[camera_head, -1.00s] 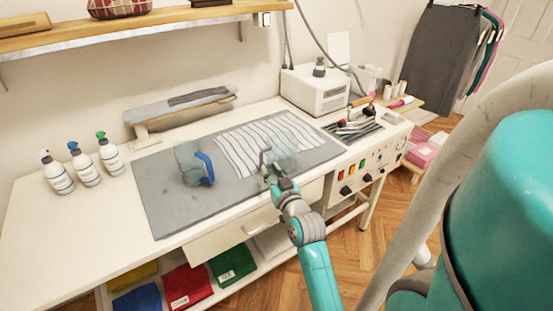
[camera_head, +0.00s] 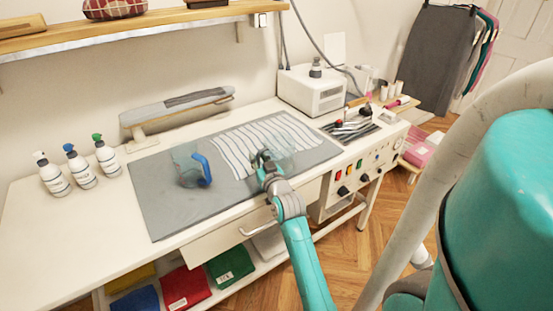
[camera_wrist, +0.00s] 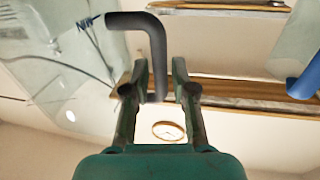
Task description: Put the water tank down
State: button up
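The water tank (camera_head: 283,150) is a clear vessel with a dark grey handle, seen in the head view over the back of my gripper, at the right part of the grey mat. The wrist view shows its clear wall on the left and its bent handle (camera_wrist: 156,50). My gripper (camera_head: 264,157) has its two fingers on either side of the handle's free arm and appears shut on it; a thin gap may show by the right finger. My gripper also fills the lower middle of the wrist view (camera_wrist: 160,85). Whether the tank's base touches the mat cannot be told.
A similar clear tank with a blue handle (camera_head: 205,168) stands left on the grey mat (camera_head: 160,215). A striped cloth (camera_head: 238,150) lies beneath and behind my gripper. A white machine (camera_head: 312,92) and a tool tray (camera_head: 350,130) stand right. The mat's front left is clear.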

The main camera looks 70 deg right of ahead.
grip_shut()
jog(key=shift+r, duration=0.15)
